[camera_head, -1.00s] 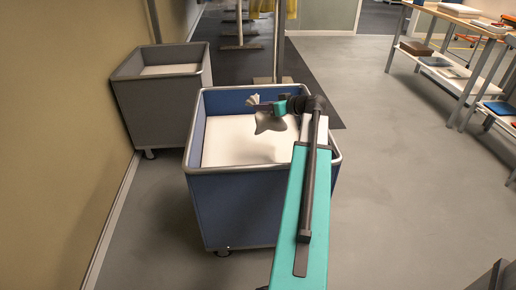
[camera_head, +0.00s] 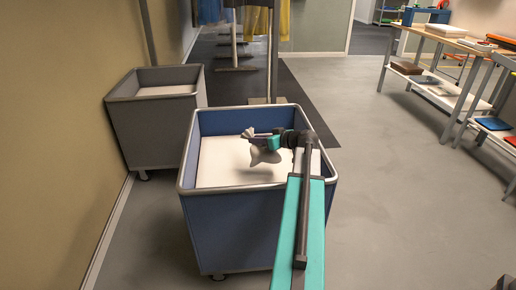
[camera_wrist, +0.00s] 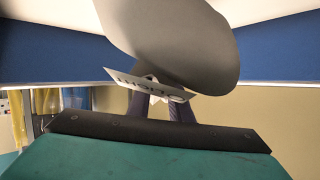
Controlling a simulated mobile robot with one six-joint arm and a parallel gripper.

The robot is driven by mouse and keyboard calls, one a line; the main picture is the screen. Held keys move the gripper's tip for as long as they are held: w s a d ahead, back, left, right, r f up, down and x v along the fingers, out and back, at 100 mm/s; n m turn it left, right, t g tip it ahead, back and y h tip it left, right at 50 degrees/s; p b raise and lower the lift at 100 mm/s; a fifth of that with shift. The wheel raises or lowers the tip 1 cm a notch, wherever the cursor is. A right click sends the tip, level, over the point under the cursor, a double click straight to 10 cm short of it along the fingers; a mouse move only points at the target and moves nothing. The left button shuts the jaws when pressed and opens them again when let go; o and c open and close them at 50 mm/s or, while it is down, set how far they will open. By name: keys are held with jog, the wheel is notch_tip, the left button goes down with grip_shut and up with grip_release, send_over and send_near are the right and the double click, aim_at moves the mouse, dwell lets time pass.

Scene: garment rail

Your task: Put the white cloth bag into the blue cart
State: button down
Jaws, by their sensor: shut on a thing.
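The blue cart (camera_head: 232,232) stands in front of me, open at the top, with a grey rim and a pale floor inside. My gripper (camera_head: 252,134) is over the cart's opening, shut on the gathered top of the white cloth bag (camera_head: 263,156). The bag looks greyish and hangs below the fingers, within the cart's outline. I cannot tell whether it touches the cart's floor. In the wrist view the bag (camera_wrist: 175,35) fills the upper middle, and a lettered tag (camera_wrist: 148,85) lies across the fingers (camera_wrist: 160,108).
A grey cart (camera_head: 155,130) stands behind to the left, by the wall. A garment rail (camera_head: 272,60) with hanging clothes is behind the blue cart. A table with shelves (camera_head: 440,85) stands at the right. The floor between is clear.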

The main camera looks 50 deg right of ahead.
aim_at(279, 158)
jog(key=shift+f+b, duration=0.35)
jog(key=shift+f, duration=1.6)
jog(key=c, duration=1.6)
grip_release()
jog(key=p+v, duration=0.1)
jog(key=v, duration=1.1)
jog(key=shift+p, duration=0.35)
